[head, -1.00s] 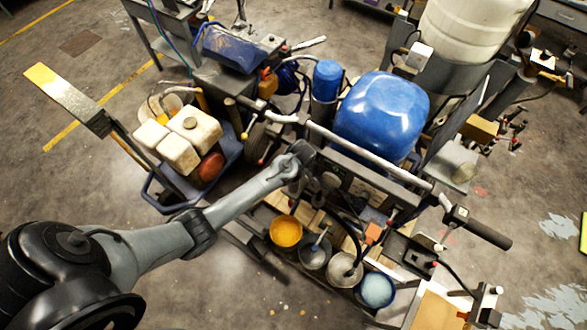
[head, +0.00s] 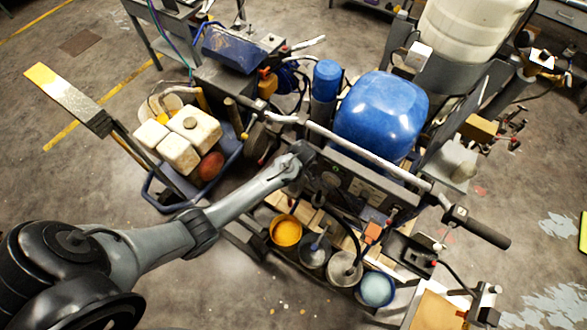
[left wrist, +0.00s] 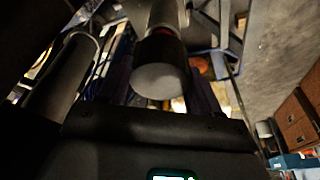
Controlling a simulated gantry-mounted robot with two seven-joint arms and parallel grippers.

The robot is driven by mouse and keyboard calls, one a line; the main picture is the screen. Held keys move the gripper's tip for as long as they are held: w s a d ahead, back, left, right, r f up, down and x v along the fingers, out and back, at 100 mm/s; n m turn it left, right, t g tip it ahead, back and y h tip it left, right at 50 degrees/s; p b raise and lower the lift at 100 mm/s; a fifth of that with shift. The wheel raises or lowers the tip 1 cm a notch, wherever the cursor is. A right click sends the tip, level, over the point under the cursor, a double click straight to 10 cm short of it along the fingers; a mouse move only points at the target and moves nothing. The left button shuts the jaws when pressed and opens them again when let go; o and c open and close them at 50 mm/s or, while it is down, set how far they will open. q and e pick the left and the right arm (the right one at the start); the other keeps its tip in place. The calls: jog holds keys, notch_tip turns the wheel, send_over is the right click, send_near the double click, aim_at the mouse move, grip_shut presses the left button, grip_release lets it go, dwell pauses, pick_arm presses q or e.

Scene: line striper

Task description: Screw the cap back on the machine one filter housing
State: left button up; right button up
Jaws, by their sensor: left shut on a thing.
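In the left wrist view, a round dark part with a grey end face (left wrist: 160,80), apparently the cap, sits between the fingers of my left gripper (left wrist: 166,88). The gripper is shut on it. A grey cylinder (left wrist: 165,15) lies straight beyond it, in line, and seems to be the filter housing; I cannot tell whether cap and housing are threaded together. In the head view my left arm reaches to the front of the striper machine (head: 345,183), below its white handlebar. My own wrist hides the fingers and cap there. My right gripper is not in view.
A blue tank (head: 382,115) and a blue-topped cylinder (head: 327,75) stand behind the handlebar. An orange-filled pot (head: 286,231) and other pots line the near side. A cart with cream containers (head: 180,140) is at left. Bare floor (head: 210,285) lies in front.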

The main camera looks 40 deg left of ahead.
pick_arm(q)
jog(key=shift+f, duration=0.3)
jog(key=shift+f+b, duration=0.3)
jog(key=shift+f, duration=0.1)
jog(key=shift+f, duration=0.15)
jog(key=shift+f, duration=0.3)
jog(key=shift+f+b, duration=0.25)
jog(key=shift+b, duration=0.05)
jog(key=shift+f, duration=0.1)
dwell(0.7)
jog(key=shift+f, duration=0.3)
dwell(0.5)
